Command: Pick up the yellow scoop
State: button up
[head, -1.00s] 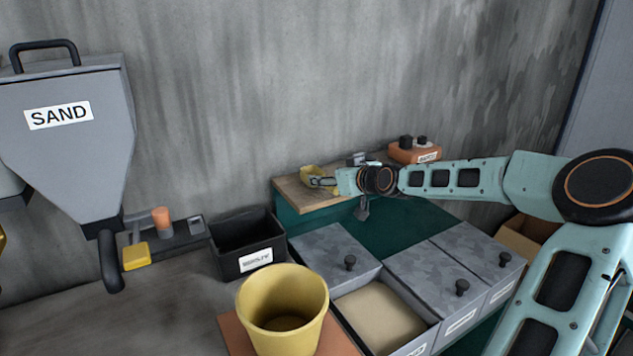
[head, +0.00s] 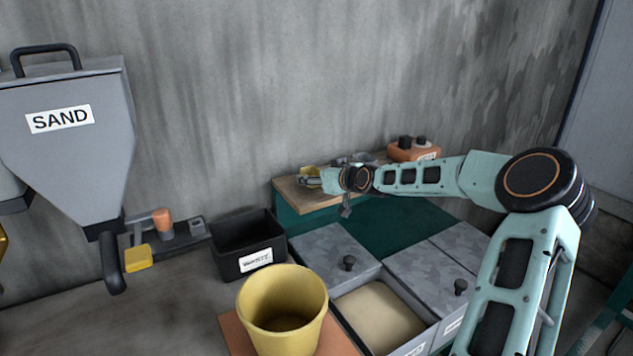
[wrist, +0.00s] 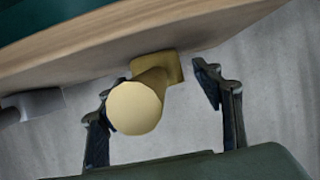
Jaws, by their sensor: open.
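The yellow scoop (head: 309,174) is on the wooden-topped shelf at the back, partly hidden by my gripper in the head view. In the wrist view its round pale-yellow handle end (wrist: 136,108) points towards the camera, with the darker yellow part (wrist: 172,66) behind it by the wooden edge. My gripper (wrist: 154,84) is open, with one black finger on each side of the handle. In the head view my gripper (head: 325,180) reaches leftward to the scoop.
The wooden shelf top (head: 292,190) lies close beside my fingers. An orange box (head: 412,151) with black knobs stands at its right. A yellow bucket (head: 282,310), a black bin (head: 249,245) and grey lidded compartments (head: 335,255) are in front. The wall is close behind.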

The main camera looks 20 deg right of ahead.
jog(key=c, duration=1.3)
jog(key=shift+r, duration=0.1)
